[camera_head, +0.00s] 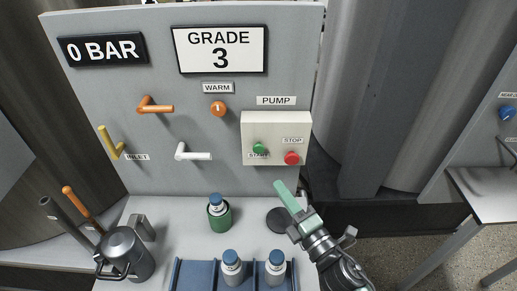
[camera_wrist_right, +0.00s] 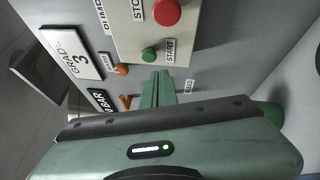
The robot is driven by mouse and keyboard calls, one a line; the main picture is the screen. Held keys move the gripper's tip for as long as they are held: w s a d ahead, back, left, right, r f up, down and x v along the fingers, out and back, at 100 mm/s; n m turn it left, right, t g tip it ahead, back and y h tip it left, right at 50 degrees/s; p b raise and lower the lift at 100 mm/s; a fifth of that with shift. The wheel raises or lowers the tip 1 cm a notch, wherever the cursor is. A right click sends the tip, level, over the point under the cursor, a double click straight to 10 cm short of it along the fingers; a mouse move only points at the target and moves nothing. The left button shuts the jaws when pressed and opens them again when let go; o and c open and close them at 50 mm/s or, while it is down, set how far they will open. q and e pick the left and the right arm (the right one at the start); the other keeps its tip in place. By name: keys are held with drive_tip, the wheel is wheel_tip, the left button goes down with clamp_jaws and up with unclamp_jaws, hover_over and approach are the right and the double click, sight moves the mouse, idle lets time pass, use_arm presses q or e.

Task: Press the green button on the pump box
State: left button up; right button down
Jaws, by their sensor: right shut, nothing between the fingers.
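The beige pump box (camera_head: 276,125) is mounted on the grey panel under a PUMP label. Its green START button (camera_head: 258,149) is at the lower left, with the red STOP button (camera_head: 291,158) to its right. In the wrist view, the green button (camera_wrist_right: 149,55) lies just beyond my right fingertips, and the red button (camera_wrist_right: 166,12) is farther up. My right gripper (camera_head: 281,186) is shut and empty, below the box, pointing up towards it. Its fingers also show in the wrist view (camera_wrist_right: 157,82), with a small gap to the green button. My left gripper is not in view.
The panel has a 0 BAR display (camera_head: 102,49), a GRADE 3 sign (camera_head: 220,49), an orange knob (camera_head: 218,108) and several lever handles. Below stand a green cup with a bottle (camera_head: 219,219), a blue rack (camera_head: 196,275) with bottles, and a metal jug (camera_head: 127,250).

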sight(259, 148)
drive_tip(key=s+a+r+n+g+y, duration=0.2)
drive_tip(key=a+r+n+y, duration=0.1)
drive_tip(key=n, duration=0.4)
drive_tip(key=shift+s+a+r+y, duration=0.3)
drive_tip(key=shift+s+a+y, duration=0.1)
drive_tip(key=shift+a+y, duration=0.45)
drive_tip(key=w, duration=0.9)
drive_tip(key=shift+b, duration=0.35)
idle(0.9)
drive_tip(key=shift+w, duration=0.4)
